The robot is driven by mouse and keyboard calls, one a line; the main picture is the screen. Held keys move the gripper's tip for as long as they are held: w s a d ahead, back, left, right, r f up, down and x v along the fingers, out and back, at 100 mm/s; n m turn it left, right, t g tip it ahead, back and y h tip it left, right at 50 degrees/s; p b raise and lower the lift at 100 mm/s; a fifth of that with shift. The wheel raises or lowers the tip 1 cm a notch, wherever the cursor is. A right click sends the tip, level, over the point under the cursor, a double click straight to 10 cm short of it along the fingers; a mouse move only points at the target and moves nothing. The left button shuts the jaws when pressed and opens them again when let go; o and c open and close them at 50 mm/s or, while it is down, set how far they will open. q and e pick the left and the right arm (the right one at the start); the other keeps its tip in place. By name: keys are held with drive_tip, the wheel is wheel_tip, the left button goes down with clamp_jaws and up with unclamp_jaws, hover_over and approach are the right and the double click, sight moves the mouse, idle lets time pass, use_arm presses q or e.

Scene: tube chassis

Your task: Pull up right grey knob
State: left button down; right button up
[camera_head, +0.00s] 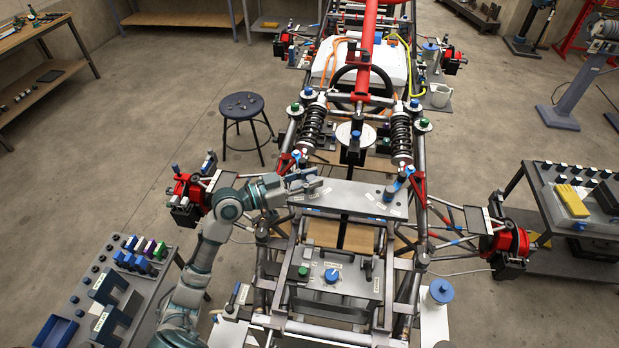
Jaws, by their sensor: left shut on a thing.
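A long grey panel (345,199) lies across the chassis tubes, with small white labels and blue marks on it. A small grey knob (388,195) stands near the right end of the panel, with nothing touching it that I can see. My left gripper (312,184) reaches in from the left over the panel's left end, low against it. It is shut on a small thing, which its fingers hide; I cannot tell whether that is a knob. My right gripper is not in view.
Two dark coil springs (312,127) (401,138) rise behind the panel. A lower grey box with a blue knob (332,276) is in front. A parts table (90,290) stands left and a cart (570,225) right. A stool (242,106) is at the back left.

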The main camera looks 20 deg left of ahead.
use_arm(q)
drive_tip(key=shift+a+r+p, duration=0.1)
drive_tip(key=shift+r+p, duration=0.25)
drive_tip(key=shift+r, duration=0.75)
drive_tip(key=shift+w, duration=0.1)
drive_tip(key=c, duration=0.9)
unclamp_jaws()
drive_tip(key=shift+c, duration=0.2)
drive_tip(key=shift+a+f, duration=0.15)
drive_tip(key=v, duration=1.2)
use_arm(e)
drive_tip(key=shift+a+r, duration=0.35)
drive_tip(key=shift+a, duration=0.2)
